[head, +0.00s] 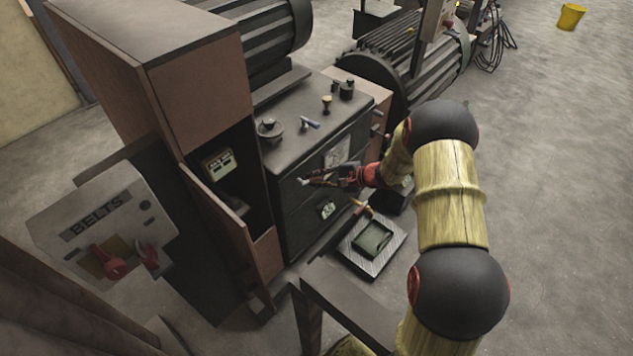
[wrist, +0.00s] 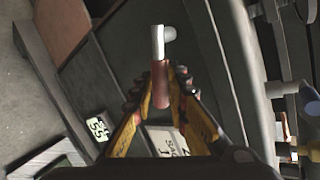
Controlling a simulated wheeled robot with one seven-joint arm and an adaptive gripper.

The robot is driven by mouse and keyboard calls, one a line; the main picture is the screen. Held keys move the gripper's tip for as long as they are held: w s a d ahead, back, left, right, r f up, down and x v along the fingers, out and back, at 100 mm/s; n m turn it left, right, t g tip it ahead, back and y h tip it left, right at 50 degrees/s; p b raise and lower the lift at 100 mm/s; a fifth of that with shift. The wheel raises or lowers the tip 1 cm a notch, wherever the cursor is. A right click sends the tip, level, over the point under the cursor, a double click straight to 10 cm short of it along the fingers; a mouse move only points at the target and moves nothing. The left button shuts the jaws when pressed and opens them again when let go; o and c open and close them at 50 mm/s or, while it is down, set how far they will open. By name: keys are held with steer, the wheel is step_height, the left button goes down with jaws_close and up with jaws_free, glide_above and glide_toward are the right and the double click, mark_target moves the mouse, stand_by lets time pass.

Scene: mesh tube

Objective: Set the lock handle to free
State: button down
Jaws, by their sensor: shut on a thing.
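The lock handle shows in the wrist view as a short bar with a copper-brown grip (wrist: 161,82) and a pale shaft ending at a rounded pale knob by the dark panel. In the head view its pale end (head: 304,182) shows at the front of the dark machine (head: 298,222). My gripper (head: 318,180) reaches it from the right. In the wrist view my gripper's yellow fingers with dark tips (wrist: 161,92) are shut on the brown grip, one on each side. No lettering for the handle's positions is readable.
A brown cabinet (head: 200,90) with an open door stands left of the machine. A box marked BELTS (head: 105,220) with red handles is farther left. Small parts, including a round one (head: 270,130), stand on the machine's top. A tray (head: 350,258) lies below; open floor extends right.

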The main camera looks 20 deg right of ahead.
stand_by(0.4)
steer(key=c, duration=1.8)
jaws_free()
steer(key=shift+c, duration=0.2)
steer(key=shift+o, duration=0.5)
steer(key=shift+d, duration=0.1)
steer(key=v, duration=1.2)
